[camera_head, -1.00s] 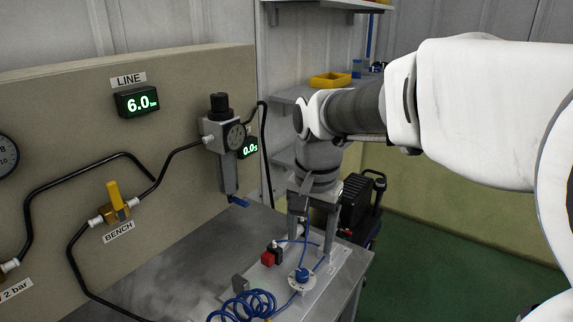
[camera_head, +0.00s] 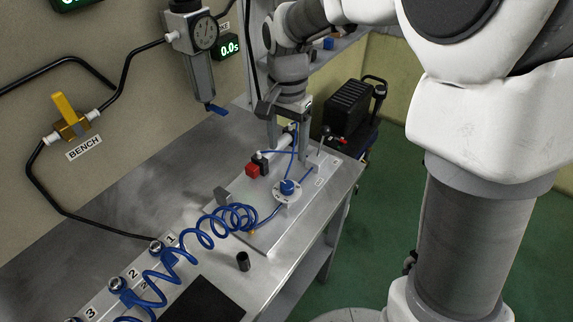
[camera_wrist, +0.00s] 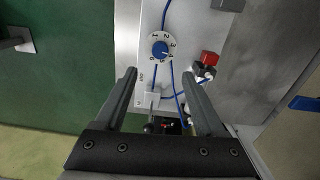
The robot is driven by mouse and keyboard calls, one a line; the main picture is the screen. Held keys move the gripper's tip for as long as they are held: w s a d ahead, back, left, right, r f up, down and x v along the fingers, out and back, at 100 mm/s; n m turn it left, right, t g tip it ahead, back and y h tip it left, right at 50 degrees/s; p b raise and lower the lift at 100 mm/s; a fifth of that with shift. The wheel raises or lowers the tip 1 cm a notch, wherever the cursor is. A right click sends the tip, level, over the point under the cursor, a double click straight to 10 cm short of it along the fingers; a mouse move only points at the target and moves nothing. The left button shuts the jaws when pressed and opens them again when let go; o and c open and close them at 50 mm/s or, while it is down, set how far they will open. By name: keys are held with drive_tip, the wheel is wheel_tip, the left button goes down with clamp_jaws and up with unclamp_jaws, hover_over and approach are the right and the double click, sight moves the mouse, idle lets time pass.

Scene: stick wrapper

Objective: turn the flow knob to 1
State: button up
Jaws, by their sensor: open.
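The flow knob (camera_head: 287,188) is a small blue knob on a round white dial, mounted on the plate on the bench. In the wrist view the knob (camera_wrist: 160,49) sits inside a ring of printed numbers. A small pale mark on it seems to face near the 4, but it is too small to be sure. My gripper (camera_head: 287,144) points down over the plate, behind the knob. In the wrist view my gripper (camera_wrist: 159,76) is open and empty, its fingers apart. The knob lies beyond the fingertips, roughly centred between them, not touched.
A red-topped block (camera_head: 253,169) stands close to the knob. A coiled blue hose (camera_head: 215,226) lies along the front plate. A toggle lever (camera_head: 322,140) stands near the plate's far end. A black cylinder (camera_head: 243,261) stands on the bench. The bench is bare towards the wall.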

sight(287, 184)
wheel_tip(287, 184, down, 12)
drive_tip(key=shift+r+b, duration=0.1)
drive_tip(key=shift+b, duration=0.65)
drive_tip(key=shift+c, duration=0.2)
clamp_jaws()
